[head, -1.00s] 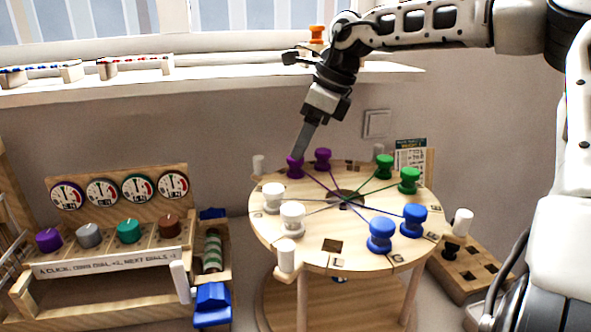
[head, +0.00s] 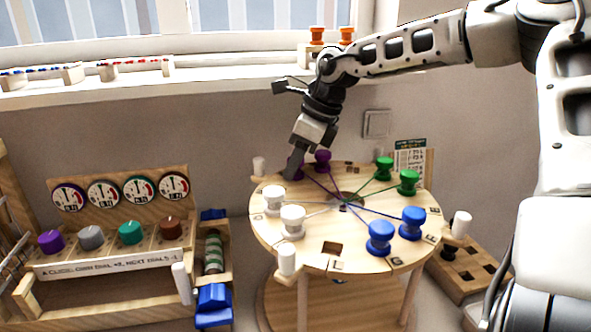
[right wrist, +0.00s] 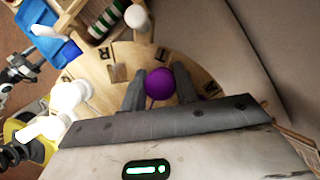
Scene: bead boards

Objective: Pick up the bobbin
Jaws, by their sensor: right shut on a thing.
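A round wooden board (head: 335,255) stands on legs and carries pairs of bobbins with threads running to its centre. My right gripper (head: 293,172) is low at the board's far left edge, shut on a purple bobbin, which it mostly hides in the head view. The round purple top of this bobbin (right wrist: 183,82) shows clearly at the fingers in the right wrist view. A second purple bobbin (head: 322,161) stands just right of the gripper. Two green (head: 407,182), two blue (head: 380,236) and two white bobbins (head: 292,221) stand around the board.
A wooden dial stand (head: 120,190) with coloured knobs is at the left. A blue part (head: 212,297) sits beside it, close to the board. A wooden block with square holes (head: 470,270) is at the right. Orange bobbins (head: 317,34) stand on the windowsill behind my arm.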

